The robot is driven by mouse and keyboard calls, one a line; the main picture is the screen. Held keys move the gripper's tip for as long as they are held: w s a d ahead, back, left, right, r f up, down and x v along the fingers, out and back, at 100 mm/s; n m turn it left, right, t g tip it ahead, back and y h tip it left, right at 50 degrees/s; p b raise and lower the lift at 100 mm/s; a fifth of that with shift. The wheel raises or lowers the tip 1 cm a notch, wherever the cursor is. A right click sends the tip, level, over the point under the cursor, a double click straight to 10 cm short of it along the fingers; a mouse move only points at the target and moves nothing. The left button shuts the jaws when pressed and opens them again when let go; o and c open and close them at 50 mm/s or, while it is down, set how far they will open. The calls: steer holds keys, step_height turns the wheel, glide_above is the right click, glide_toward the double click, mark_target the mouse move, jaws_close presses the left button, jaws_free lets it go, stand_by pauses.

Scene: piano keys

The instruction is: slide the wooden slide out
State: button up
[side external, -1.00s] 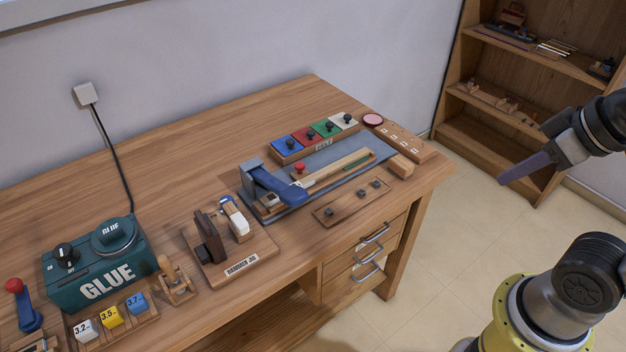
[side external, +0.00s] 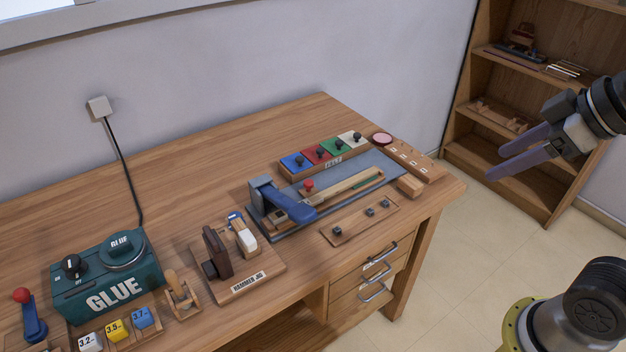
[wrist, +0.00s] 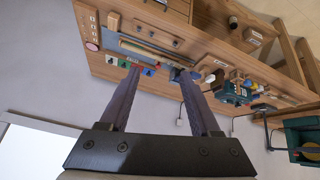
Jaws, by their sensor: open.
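A long light-wood piece (side external: 343,187) with a green strip lies on a grey plate (side external: 393,163) on the workbench, with a red knob (side external: 308,185) near its left end. I cannot tell for sure which wooden part is the slide. A blue lever clamp (side external: 283,200) stands over the left end of the plate. In the wrist view the wood piece (wrist: 143,47) shows small and far off. My gripper (side external: 496,162) is open and empty, in the air to the right of the bench, well apart from everything. Its two fingers also show in the wrist view (wrist: 160,72).
Four coloured blocks with knobs (side external: 322,152) stand behind the plate. A wooden strip with black knobs (side external: 360,220) and a small wood block (side external: 410,186) lie in front. The hammer jig (side external: 238,258) and glue machine (side external: 106,274) stand left. A shelf (side external: 500,130) stands behind my gripper.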

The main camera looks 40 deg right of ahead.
steer(key=w+a+r+n+y, duration=0.1)
steer(key=w+r+n, duration=0.1)
steer(key=w, duration=0.4)
steer(key=w+a+r+n, duration=0.1)
steer(key=w+r, duration=0.2)
steer(key=w, duration=0.2)
steer(key=n+g+y, duration=0.1)
steer(key=n+g, duration=0.1)
steer(key=g, duration=0.2)
glide_above(309, 182)
steer(key=s+d, duration=0.4)
step_height(309, 182, down, 20)
steer(key=r, duration=0.1)
steer(key=x, duration=1.4)
steer(key=shift+w, duration=0.1)
jaws_close()
